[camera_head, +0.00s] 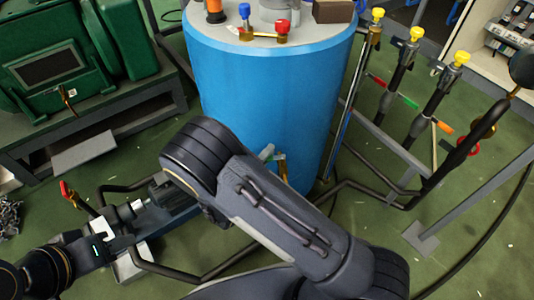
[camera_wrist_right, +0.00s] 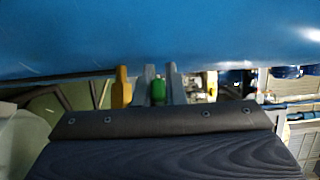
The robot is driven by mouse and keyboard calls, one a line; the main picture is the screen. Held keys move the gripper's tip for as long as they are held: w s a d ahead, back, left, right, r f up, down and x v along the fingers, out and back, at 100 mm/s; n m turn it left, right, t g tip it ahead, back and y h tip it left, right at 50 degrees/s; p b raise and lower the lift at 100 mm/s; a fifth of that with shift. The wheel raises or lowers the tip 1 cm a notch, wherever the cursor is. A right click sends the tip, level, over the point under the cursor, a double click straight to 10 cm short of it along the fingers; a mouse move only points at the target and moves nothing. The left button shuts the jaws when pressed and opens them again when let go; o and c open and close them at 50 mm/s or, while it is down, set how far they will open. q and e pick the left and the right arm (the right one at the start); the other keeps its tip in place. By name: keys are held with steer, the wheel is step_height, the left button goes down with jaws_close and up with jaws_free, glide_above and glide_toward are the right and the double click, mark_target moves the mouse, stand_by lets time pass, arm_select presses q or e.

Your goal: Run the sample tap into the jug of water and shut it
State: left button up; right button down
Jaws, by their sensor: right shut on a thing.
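The blue tank (camera_head: 265,90) stands at the centre of the head view. Low on its wall is a brass fitting (camera_head: 282,168), partly hidden by my right arm. In the right wrist view my right gripper (camera_wrist_right: 160,86) is shut on a small green handle (camera_wrist_right: 158,92) close to the blue wall. A yellow-brass piece (camera_wrist_right: 122,90) is just left of the fingers. My left gripper (camera_head: 112,252) is at the lower left, over the floor pump; its fingertips are not clear. I cannot make out the jug. A pale rounded shape (camera_wrist_right: 28,140) at the wrist view's left edge is unclear.
A green machine (camera_head: 55,65) on a grey stand is at the left. A pump (camera_head: 170,195) and dark pipes are on the floor. Pipes with yellow-capped valves (camera_head: 416,35) stand at the right. Open green floor (camera_head: 480,215) lies at the lower right.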

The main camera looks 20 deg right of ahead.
steer(key=shift+s+r+n+t+y+p, duration=0.15)
steer(key=shift+s+n+t+y+p, duration=0.05)
steer(key=shift+n+t+y+p, duration=0.25)
steer(key=shift+s+r+n+t+y+p, duration=0.15)
steer(key=shift+n+t+y+p, duration=0.2)
steer(key=shift+p, duration=0.15)
steer(key=shift+s+a+f+n+t+y+p, duration=0.1)
steer(key=shift+s+f+n+t+y+p, duration=0.1)
steer(key=shift+n+t+y, duration=0.25)
steer(key=shift+s+a+f+n+t+y+p, duration=0.1)
steer(key=shift+n+t+y+p, duration=0.2)
steer(key=shift+y, duration=0.25)
steer(key=c, duration=1.5)
jaws_free()
